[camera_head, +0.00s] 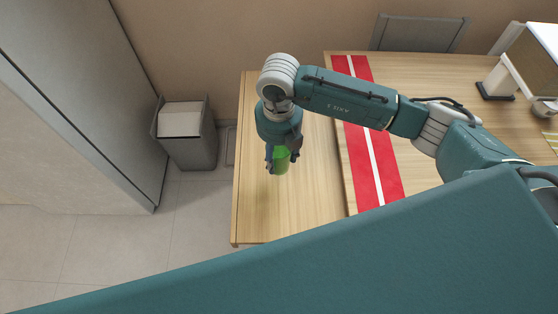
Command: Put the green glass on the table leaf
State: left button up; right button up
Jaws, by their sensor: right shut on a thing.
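The green glass (281,161) is held in my right gripper (278,158), which points down with its fingers shut around it. The glass is over the table leaf (256,215), the lower wooden section left of the main table. I cannot tell whether the bottom of the glass touches the leaf. The fingers hide part of the glass. My left gripper is not in view.
The main table (420,70) carries a red runner with a white stripe (378,185). A grey bin (188,150) stands on the floor left of the leaf. A grey chair back (418,33) is behind the table. The leaf around the glass is clear.

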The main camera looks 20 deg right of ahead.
aim_at(279, 164)
notch_tip(279, 164, down, 4)
jog(key=shift+r, duration=0.25)
jog(key=shift+f, duration=0.5)
jog(key=o, duration=0.9)
jog(key=shift+f, duration=0.15)
jog(key=shift+c, duration=0.2)
jog(key=o, duration=0.4)
jog(key=shift+o, duration=0.2)
